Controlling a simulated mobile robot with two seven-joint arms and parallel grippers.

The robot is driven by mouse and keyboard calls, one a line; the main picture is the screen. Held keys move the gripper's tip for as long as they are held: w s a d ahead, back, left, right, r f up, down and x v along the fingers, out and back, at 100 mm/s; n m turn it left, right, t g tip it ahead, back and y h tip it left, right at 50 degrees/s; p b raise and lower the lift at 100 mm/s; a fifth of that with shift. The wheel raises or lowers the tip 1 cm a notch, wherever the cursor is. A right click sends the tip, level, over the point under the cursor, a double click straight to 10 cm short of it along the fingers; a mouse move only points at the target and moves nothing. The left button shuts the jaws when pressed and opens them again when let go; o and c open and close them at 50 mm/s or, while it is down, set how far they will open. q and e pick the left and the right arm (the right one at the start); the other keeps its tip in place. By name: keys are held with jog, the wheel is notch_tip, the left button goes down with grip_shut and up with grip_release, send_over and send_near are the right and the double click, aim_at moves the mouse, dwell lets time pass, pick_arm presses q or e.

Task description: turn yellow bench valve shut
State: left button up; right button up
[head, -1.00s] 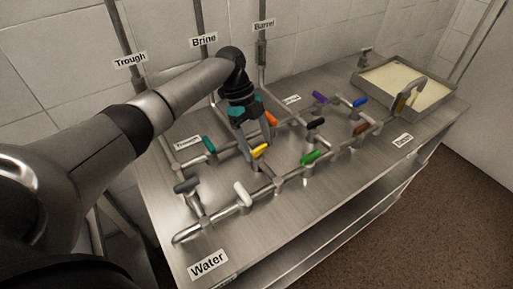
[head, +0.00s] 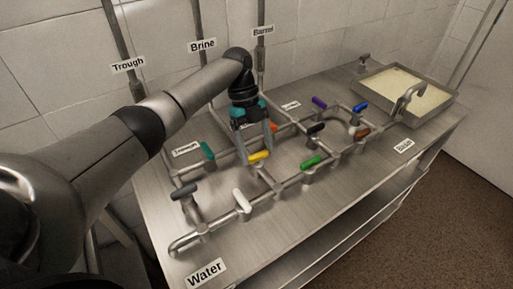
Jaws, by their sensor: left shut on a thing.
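The yellow bench valve (head: 259,156) sits on the pipework in the middle of the steel bench. Its yellow handle lies nearly level across the picture, pointing slightly up to the right. My left gripper (head: 257,151) reaches down from above with its fingers at this handle and is shut on it. My right gripper is out of view.
Other handles stand close by: teal (head: 207,151), white (head: 242,201), green (head: 311,162), black (head: 316,128) and grey (head: 184,191). A tray of pale liquid (head: 361,91) is at the back right. The bench front is clear.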

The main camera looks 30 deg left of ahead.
pick_arm(q)
jog(key=o, duration=1.2)
jog(key=shift+p+v, duration=0.65)
jog(key=shift+v, duration=6.95)
jog(key=shift+d, duration=0.1)
